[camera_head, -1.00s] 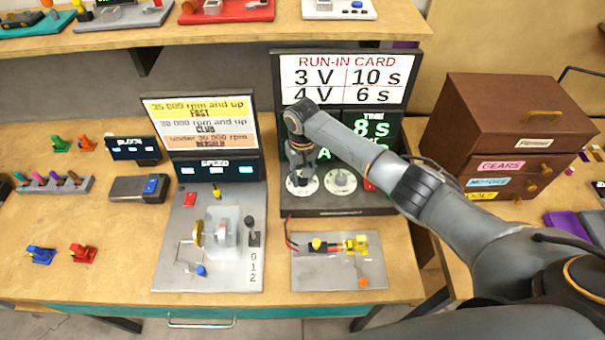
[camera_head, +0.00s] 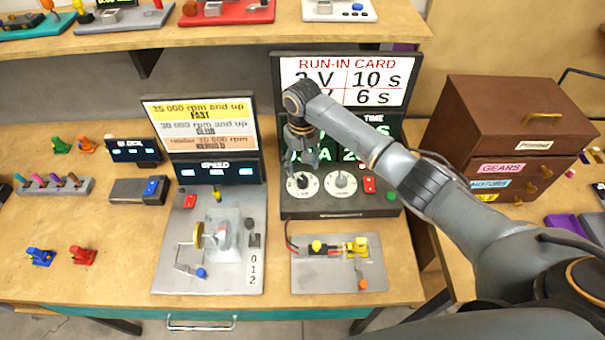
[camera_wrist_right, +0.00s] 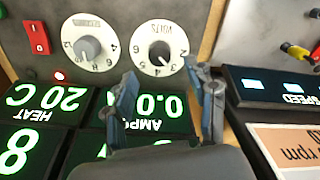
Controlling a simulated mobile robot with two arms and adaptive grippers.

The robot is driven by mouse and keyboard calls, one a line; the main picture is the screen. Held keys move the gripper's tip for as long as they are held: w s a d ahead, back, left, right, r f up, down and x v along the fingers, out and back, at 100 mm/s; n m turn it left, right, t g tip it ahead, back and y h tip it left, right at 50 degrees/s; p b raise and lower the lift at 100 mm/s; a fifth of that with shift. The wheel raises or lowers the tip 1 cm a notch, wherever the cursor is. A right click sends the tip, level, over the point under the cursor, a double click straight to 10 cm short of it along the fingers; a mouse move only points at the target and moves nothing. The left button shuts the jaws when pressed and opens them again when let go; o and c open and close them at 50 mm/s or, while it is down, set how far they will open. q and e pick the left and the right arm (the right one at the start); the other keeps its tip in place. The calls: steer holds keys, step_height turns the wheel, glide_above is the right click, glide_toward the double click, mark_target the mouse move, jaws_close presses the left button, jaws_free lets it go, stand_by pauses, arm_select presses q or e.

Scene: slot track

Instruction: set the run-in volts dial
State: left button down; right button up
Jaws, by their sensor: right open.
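The volts dial (camera_head: 303,185) is a round white dial with a dark knob, at the left on the lower panel of the run-in stand. In the right wrist view the dial (camera_wrist_right: 158,48) shows its whole face, marked VOLTS; I cannot read the exact pointer setting. My right gripper (camera_head: 296,165) hangs just above and behind the dial. In the wrist view its spread fingers (camera_wrist_right: 163,85) are empty and apart from the knob. The run-in card (camera_head: 365,80) reads 3 V, 10 s and 6 s; my arm hides part of it. My left gripper is out of view.
A second white dial (camera_head: 340,184) with a grey knob sits beside the volts dial. A red switch (camera_head: 369,185) and green button (camera_head: 391,196) are to its right. The amps display (camera_wrist_right: 150,107) shows 0.0. The motor plate (camera_head: 310,278) lies in front. A brown drawer cabinet (camera_head: 510,130) stands right.

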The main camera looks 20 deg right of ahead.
mark_target(302, 180)
step_height(302, 180, up, 6)
stand_by(0.7)
